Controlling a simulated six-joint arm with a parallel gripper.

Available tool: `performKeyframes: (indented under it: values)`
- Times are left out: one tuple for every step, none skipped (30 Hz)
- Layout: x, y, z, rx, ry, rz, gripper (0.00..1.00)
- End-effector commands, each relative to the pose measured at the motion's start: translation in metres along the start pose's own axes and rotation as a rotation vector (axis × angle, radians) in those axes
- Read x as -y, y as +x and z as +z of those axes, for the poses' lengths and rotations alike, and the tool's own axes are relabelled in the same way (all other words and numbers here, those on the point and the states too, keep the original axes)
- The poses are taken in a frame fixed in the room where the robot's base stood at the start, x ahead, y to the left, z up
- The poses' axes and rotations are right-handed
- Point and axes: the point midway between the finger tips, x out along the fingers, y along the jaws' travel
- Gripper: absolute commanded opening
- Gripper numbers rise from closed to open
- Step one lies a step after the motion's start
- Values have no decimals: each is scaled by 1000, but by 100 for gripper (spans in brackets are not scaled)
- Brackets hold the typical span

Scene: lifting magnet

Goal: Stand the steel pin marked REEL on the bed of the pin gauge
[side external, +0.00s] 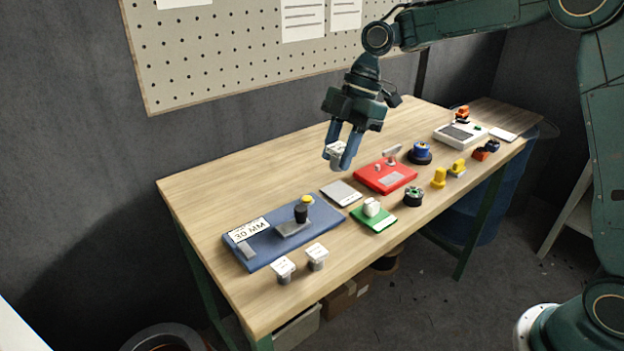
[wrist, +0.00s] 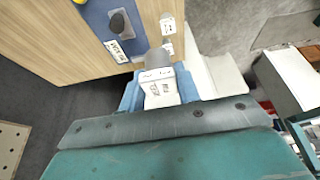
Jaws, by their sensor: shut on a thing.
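My gripper (side external: 338,157) is shut on a steel pin with a white labelled cap (side external: 335,149), held in the air above the far part of the bench. In the wrist view the pin's white cap (wrist: 160,88) sits between the blue fingers, with its grey round body beyond. Its lettering is too small to read. A blue base with a "30 MM" plate, apparently the pin gauge (side external: 262,246), lies at the bench's left end. It carries a grey plate, a black knob (side external: 301,213) and a yellow button. It also shows in the wrist view (wrist: 98,18).
Two white-capped steel pins (side external: 283,270) (side external: 317,256) stand at the front edge beside the blue base. The bench's back left is clear.

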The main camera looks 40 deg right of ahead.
Motion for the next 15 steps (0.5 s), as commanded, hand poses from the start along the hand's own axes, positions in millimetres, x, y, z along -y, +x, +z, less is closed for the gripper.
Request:
performKeyframes:
  values:
    - [-6,1,-5,-1,-3,0,4]
    - [-9,1,-8,-2,-2,1,4]
    - [-14,2,-13,-3,-2,0,4]
    - [-18,3,-17,-5,-1,0,4]
    - [-22,3,-20,-5,0,1,4]
    - [-27,4,-26,-6,0,0,4]
    - [-30,5,-30,-6,0,0,4]
    - [-34,6,-34,-6,3,0,4]
    - [-39,7,-40,-7,3,0,4]
    - [-42,8,-44,-7,4,0,4]
    - [-46,10,-48,-8,4,0,4]
    - [-50,11,-54,-8,5,1,4]
    - [-53,12,-58,-7,7,0,4]
    - [-56,14,-62,-7,6,0,4]
    - [-60,15,-68,-6,8,0,4]
